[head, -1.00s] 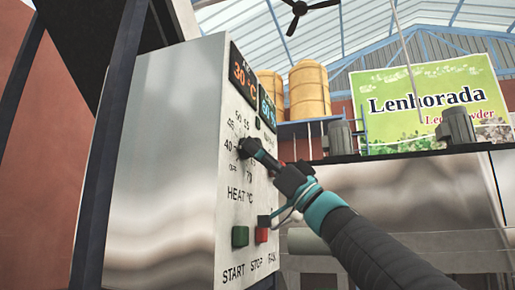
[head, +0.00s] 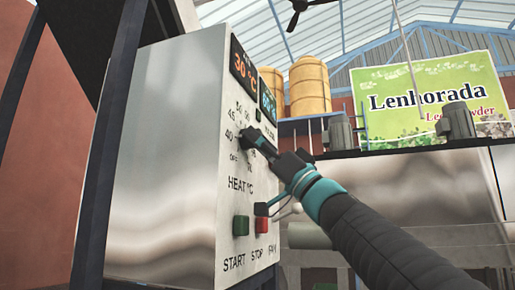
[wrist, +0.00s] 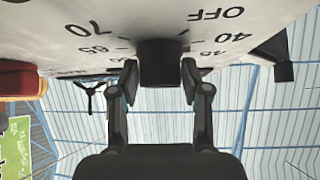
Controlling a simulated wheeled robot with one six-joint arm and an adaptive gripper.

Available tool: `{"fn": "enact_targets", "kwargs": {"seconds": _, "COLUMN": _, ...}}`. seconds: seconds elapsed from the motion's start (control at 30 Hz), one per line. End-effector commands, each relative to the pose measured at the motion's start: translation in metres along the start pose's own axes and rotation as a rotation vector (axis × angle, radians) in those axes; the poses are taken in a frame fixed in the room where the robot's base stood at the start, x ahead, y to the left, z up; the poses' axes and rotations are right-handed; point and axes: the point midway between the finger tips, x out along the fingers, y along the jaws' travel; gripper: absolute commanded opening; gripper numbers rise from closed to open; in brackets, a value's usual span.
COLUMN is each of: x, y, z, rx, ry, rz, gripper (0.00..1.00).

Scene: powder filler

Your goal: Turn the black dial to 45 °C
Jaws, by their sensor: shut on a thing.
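The black dial (head: 247,138) sits on the front of the steel control box, among printed temperature marks, above the "HEAT °C" label. In the wrist view the dial (wrist: 162,62) is between the two fingers of my gripper (wrist: 160,88), which are shut on its sides. In the head view my gripper (head: 268,148) reaches the dial from the right and partly hides the scale. The orange display (head: 244,68) at the top of the panel reads 30 °C. The dial's pointer is too small to read.
A green button (head: 240,226) and a red button (head: 261,225) sit below the dial on the panel. A blue display (head: 267,103) is beside the orange one. Yellow tanks (head: 309,86) and a green sign (head: 432,103) stand behind.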

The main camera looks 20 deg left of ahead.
Motion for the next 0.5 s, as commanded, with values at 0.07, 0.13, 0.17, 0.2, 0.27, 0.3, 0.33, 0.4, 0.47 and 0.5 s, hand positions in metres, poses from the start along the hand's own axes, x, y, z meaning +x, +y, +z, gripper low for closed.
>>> {"fn": "enact_targets", "kwargs": {"seconds": 0.07, "x": -0.0027, "y": -0.0023, "z": 0.0026, "rx": 0.038, "ry": 0.0, "rz": 0.037, "gripper": 0.12}}
{"fn": "enact_targets", "kwargs": {"seconds": 0.13, "x": -0.0025, "y": -0.0026, "z": 0.0025, "rx": 0.078, "ry": -0.001, "rz": 0.077, "gripper": 0.12}}
{"fn": "enact_targets", "kwargs": {"seconds": 0.17, "x": -0.0024, "y": -0.0026, "z": 0.0021, "rx": 0.096, "ry": 0.0, "rz": 0.096, "gripper": 0.12}}
{"fn": "enact_targets", "kwargs": {"seconds": 0.2, "x": -0.0021, "y": -0.0031, "z": 0.0016, "rx": 0.119, "ry": 0.0, "rz": 0.119, "gripper": 0.12}}
{"fn": "enact_targets", "kwargs": {"seconds": 0.27, "x": -0.0014, "y": -0.0039, "z": 0.0011, "rx": 0.154, "ry": 0.0, "rz": 0.153, "gripper": 0.12}}
{"fn": "enact_targets", "kwargs": {"seconds": 0.3, "x": -0.001, "y": -0.004, "z": 0.0012, "rx": 0.177, "ry": -0.001, "rz": 0.176, "gripper": 0.12}}
{"fn": "enact_targets", "kwargs": {"seconds": 0.33, "x": -0.0007, "y": -0.004, "z": 0.0008, "rx": 0.194, "ry": 0.0, "rz": 0.193, "gripper": 0.12}}
{"fn": "enact_targets", "kwargs": {"seconds": 0.4, "x": -0.0001, "y": -0.0047, "z": -0.0002, "rx": 0.231, "ry": -0.001, "rz": 0.231, "gripper": 0.12}}
{"fn": "enact_targets", "kwargs": {"seconds": 0.47, "x": 0.0005, "y": -0.0046, "z": -0.0005, "rx": 0.26, "ry": -0.001, "rz": 0.261, "gripper": 0.12}}
{"fn": "enact_targets", "kwargs": {"seconds": 0.5, "x": 0.0009, "y": -0.005, "z": -0.0006, "rx": 0.277, "ry": -0.002, "rz": 0.279, "gripper": 0.12}}
